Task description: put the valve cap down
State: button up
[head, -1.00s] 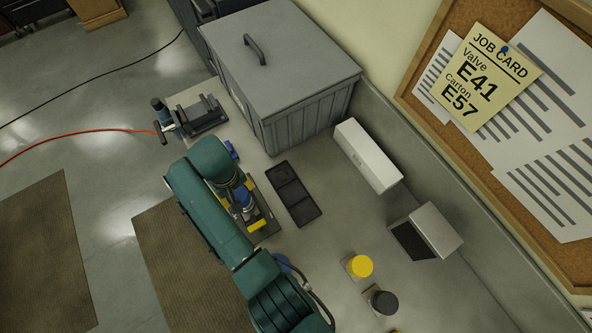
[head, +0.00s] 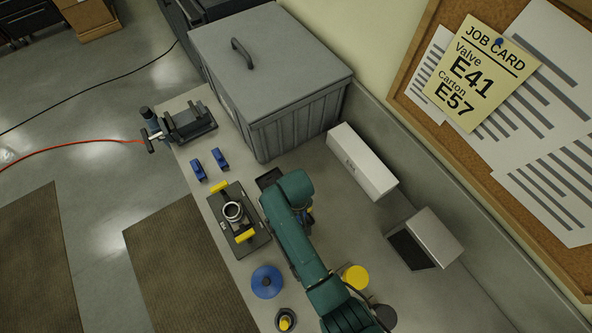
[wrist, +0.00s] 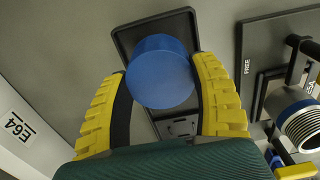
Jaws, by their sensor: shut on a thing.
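My gripper (wrist: 162,66) is shut on the blue valve cap (wrist: 160,78), with a yellow ribbed finger on each side of it. The cap is over the black compartment tray (wrist: 124,24); I cannot tell whether it touches the tray floor. In the head view my arm hides the cap and most of the tray (head: 268,178). The turret plate (head: 219,203) carries an uncapped, threaded metal valve body (head: 233,211) between yellow clamps. The valve body also shows at the right of the wrist view (wrist: 304,122).
A long white carton (head: 360,160) lies right of the tray; its label in the wrist view reads E64. A grey lidded bin (head: 290,60) stands behind. A blue disc (head: 267,281), a yellow cap (head: 356,278) and a dark cap (head: 385,316) stand nearer the front.

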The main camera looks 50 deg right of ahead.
jog(key=shift+f, duration=1.45)
jog(key=shift+f, duration=0.2)
jog(key=o, duration=1.1)
